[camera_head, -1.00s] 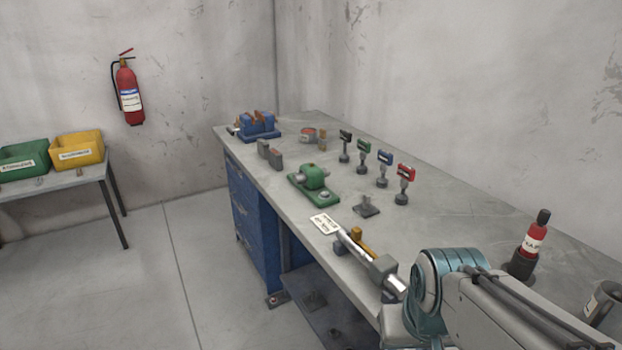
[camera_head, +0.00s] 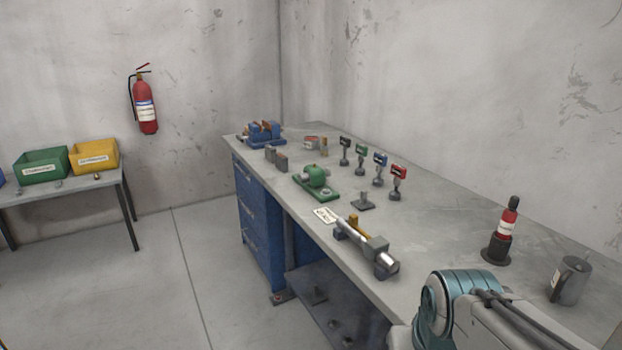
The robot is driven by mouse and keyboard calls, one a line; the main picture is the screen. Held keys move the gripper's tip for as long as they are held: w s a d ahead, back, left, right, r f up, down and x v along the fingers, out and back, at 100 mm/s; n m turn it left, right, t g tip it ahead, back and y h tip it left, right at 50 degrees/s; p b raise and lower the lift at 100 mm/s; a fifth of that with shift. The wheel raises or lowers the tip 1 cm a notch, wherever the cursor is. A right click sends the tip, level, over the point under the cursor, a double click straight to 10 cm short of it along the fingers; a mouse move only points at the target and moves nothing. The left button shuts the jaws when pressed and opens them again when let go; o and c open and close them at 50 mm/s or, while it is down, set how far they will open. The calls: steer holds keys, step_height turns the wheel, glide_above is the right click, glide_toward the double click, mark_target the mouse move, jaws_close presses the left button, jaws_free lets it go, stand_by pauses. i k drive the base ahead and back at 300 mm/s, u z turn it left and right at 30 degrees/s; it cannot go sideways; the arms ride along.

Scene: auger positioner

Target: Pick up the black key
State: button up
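The black key (camera_head: 345,147) stands upright in a small round grey base on the workbench. It is the farthest in a row of keys, with a green key (camera_head: 361,153), a blue key (camera_head: 379,164) and a red key (camera_head: 397,178) nearer to me. Each has a coloured head on a grey stem. My arm shows at the bottom right, well short of the keys. My gripper is out of the picture or hidden.
The workbench (camera_head: 440,221) holds a blue vise (camera_head: 263,135), a green fixture (camera_head: 317,182), a metal cylinder on supports (camera_head: 372,250), a red bottle (camera_head: 506,227) and a grey mug (camera_head: 570,281). A side table with bins stands left. The floor between is clear.

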mark_target(345, 141)
steer(key=z, duration=1.55)
steer(key=k, duration=0.9)
steer(key=u, duration=1.6)
steer(key=i, duration=0.5)
steer(key=z, duration=0.2)
steer(key=k, duration=0.3)
steer(key=u, duration=0.95)
steer(key=i, duration=1.55)
steer(key=u, duration=0.3)
